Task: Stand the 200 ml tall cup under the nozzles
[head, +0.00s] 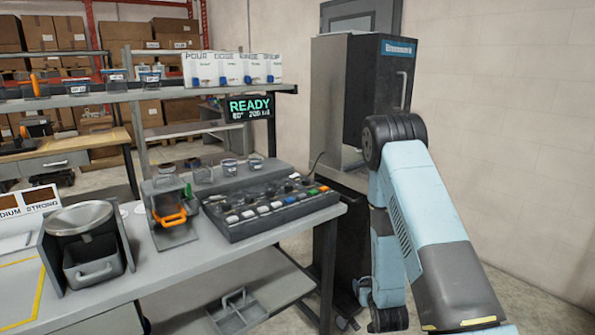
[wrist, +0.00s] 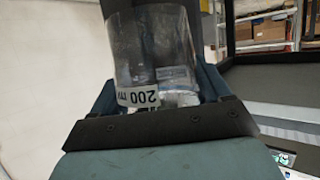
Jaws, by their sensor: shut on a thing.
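The 200 ml tall cup (wrist: 150,45) is clear, with a white label reading "200 ml" upside down in the wrist view. My gripper (wrist: 158,92) is shut on it, and the cup fills the space between the fingers. In the head view I cannot make out my gripper or the held cup. No nozzles can be made out clearly; a lit display (head: 250,107) reading "READY" hangs under the shelf at the bench's back right.
A black panel with coloured buttons (head: 270,205) lies at the bench's right end. Small clear cups (head: 229,167) stand behind it. An orange-handled holder (head: 170,215) and a metal bin (head: 85,240) are further left. A dark tall cabinet (head: 360,90) stands behind my arm.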

